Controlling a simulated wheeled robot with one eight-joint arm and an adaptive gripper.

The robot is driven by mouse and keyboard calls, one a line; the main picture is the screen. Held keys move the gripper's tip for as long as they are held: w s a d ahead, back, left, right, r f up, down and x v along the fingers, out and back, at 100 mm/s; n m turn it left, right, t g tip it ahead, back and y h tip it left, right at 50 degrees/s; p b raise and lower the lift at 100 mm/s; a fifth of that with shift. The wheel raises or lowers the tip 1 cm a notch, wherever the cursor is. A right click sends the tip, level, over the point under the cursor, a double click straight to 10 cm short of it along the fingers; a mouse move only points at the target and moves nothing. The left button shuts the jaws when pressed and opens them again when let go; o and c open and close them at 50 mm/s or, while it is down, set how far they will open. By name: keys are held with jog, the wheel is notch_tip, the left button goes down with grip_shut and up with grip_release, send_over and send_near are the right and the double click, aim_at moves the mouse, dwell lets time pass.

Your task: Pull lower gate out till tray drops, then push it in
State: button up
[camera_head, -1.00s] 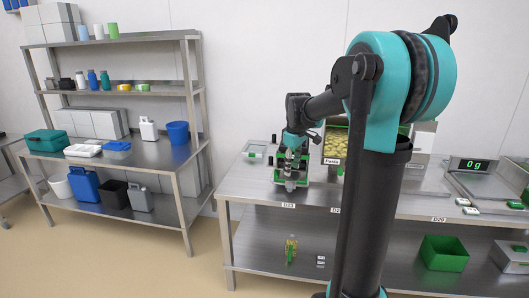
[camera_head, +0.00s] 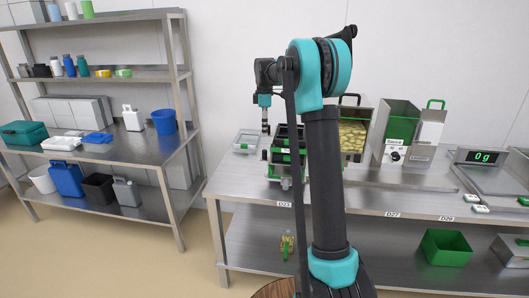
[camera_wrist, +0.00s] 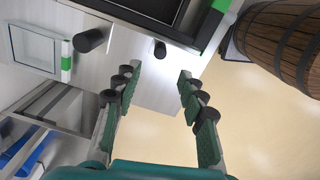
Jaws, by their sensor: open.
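The dark, green-trimmed tray sealer (camera_head: 285,158) stands on the steel table, partly behind my arm. Its upper part shows dark and open; green strips cross its front. I cannot tell the lower gate apart, nor whether a tray is inside. My gripper (camera_head: 265,129) points down at the sealer's left side, seemingly above the table and apart from it. In the wrist view my gripper (camera_wrist: 157,85) is open and empty, its padded fingers wide apart. The sealer's dark body with a green edge (camera_wrist: 212,28) shows at the top, with two dark round knobs (camera_wrist: 90,40) beside it.
A clear, shallow tray with a green clip (camera_head: 246,141) lies left of the sealer. A bin of yellow pieces (camera_head: 353,135), green hoppers (camera_head: 400,122) and a scale (camera_head: 484,157) stand to the right. A wooden barrel (camera_wrist: 285,42) stands at the right in the wrist view.

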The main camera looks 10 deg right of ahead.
aim_at(265, 151)
notch_tip(265, 151, down, 12)
jog(key=shift+r, duration=0.15)
jog(key=shift+c, duration=0.6)
grip_shut()
